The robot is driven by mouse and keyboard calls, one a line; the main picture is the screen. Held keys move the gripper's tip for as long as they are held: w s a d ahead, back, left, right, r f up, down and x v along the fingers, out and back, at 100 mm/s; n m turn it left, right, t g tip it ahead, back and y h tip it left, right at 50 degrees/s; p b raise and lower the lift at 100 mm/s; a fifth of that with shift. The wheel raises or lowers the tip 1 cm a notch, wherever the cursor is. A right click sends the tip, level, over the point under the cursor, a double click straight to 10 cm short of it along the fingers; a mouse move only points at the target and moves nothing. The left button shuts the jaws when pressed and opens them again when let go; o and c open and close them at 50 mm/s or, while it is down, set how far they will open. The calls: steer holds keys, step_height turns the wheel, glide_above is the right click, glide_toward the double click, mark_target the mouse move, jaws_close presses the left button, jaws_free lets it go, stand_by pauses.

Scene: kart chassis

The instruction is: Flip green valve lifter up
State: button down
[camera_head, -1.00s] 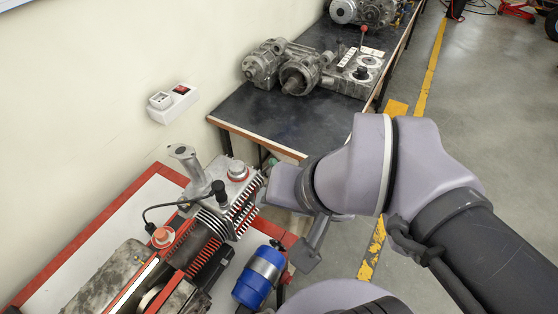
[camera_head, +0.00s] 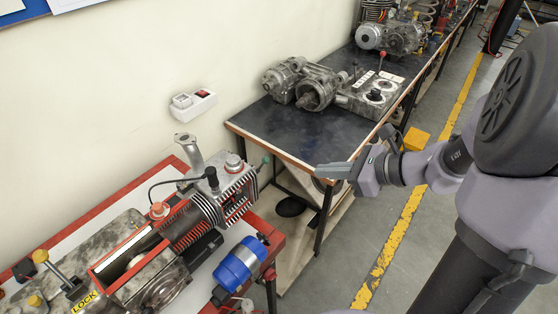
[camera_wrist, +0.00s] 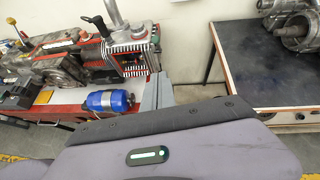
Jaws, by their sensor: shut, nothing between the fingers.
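The green valve lifter (camera_head: 265,161) is a small green-tipped lever on the right side of the finned engine cylinder (camera_head: 238,194) in the head view. It points up and to the right. My gripper (camera_head: 322,171) is shut and empty, to the right of the lifter and clearly apart from it, with its fingers pointing left. In the wrist view my gripper fingers (camera_wrist: 158,90) stand upright just right of the engine's finned cylinder (camera_wrist: 135,40).
A blue cylinder (camera_head: 240,262) lies at the red-edged bench's (camera_head: 275,245) right side. A dark workbench (camera_head: 300,135) with metal engine parts stands behind. A wall switch box (camera_head: 193,104) is above the engine.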

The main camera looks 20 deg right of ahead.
steer(key=b, duration=0.4)
glide_toward(262, 165)
step_height(262, 165, down, 3)
steer(key=s+d, duration=0.1)
steer(key=w+a, duration=0.1)
steer(key=w+a+r, duration=0.1)
steer(key=w+a, duration=0.1)
steer(key=shift+w, duration=0.15)
steer(key=shift+r, duration=0.1)
